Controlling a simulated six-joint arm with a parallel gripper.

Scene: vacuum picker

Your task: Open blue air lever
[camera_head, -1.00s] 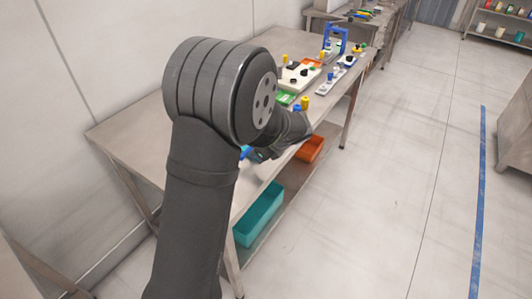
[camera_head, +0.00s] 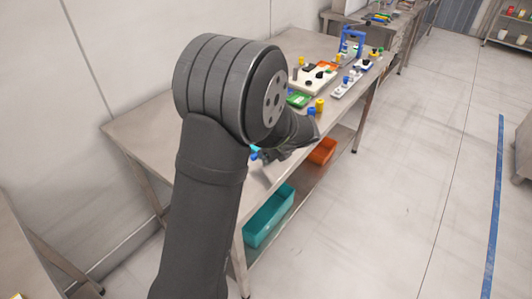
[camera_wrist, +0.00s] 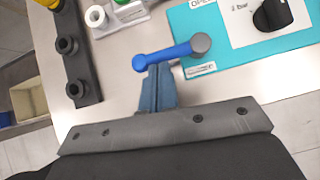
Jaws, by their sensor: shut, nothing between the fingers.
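The blue air lever (camera_wrist: 165,56) shows in the wrist view as a blue arm running left from a round grey pivot (camera_wrist: 201,43). The pivot sits at the edge of a teal panel (camera_wrist: 185,25) with a partly cut-off label starting "OPE". My gripper (camera_wrist: 158,70) is shut and empty. Its blue-grey fingertips are right at the near side of the lever's arm; I cannot tell whether they touch it. In the head view my gripper (camera_head: 264,160) is small and low over the table's front edge, with my arm hiding most of the area around the lever.
A black dial (camera_wrist: 272,14) stands on the panel. A black rail with sockets (camera_wrist: 75,60) and a white fitting (camera_wrist: 118,15) lie to the left. On the table (camera_head: 150,130) are a green block (camera_head: 299,100) and yellow knobs. Teal (camera_head: 268,217) and orange bins (camera_head: 322,151) sit below.

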